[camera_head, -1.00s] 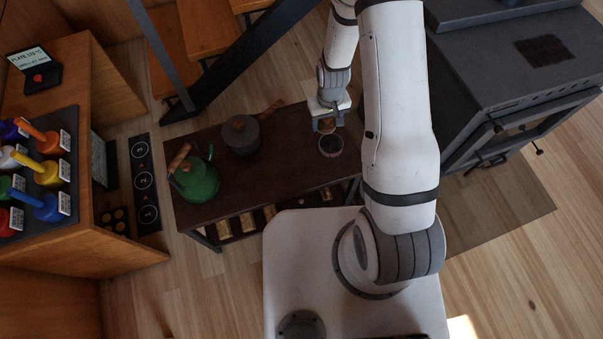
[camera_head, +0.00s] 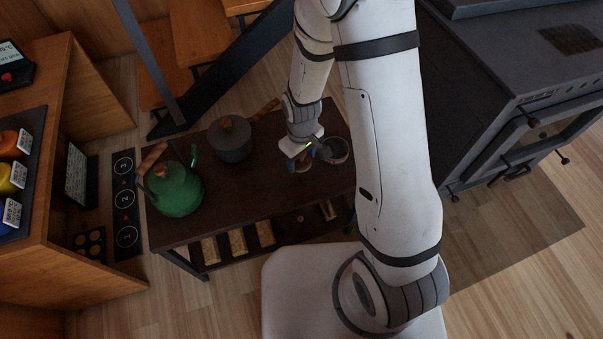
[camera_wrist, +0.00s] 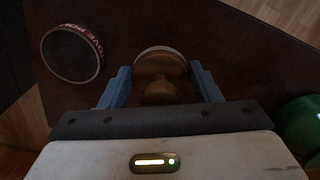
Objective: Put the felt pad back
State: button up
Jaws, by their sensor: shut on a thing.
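My gripper (camera_wrist: 162,88) is shut on the felt pad (camera_wrist: 160,65), which has a brown wooden knob and a pale rim at its far edge. In the head view my gripper (camera_head: 303,158) is above the dark bench, just left of the round tin; the pad shows only as a small brown bit under the fingers. In the wrist view the tin (camera_wrist: 72,53) stands apart from the pad, at upper left. It has a dark inside and a red rim with pale lettering, partly readable as polish. I cannot tell whether the pad touches the bench top.
The dark bench (camera_head: 262,200) also carries a lidded grey pot (camera_head: 231,145) and a green kettle (camera_head: 177,195) to the left. Bare bench top lies in front of the pot. A black stove (camera_head: 490,90) stands at right, a wooden cabinet (camera_head: 95,215) at left.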

aim_at(301, 176)
jog(key=shift+f+b, duration=0.55)
jog(key=shift+f, duration=2.55)
jog(key=shift+f, duration=0.15)
jog(key=o, duration=0.9)
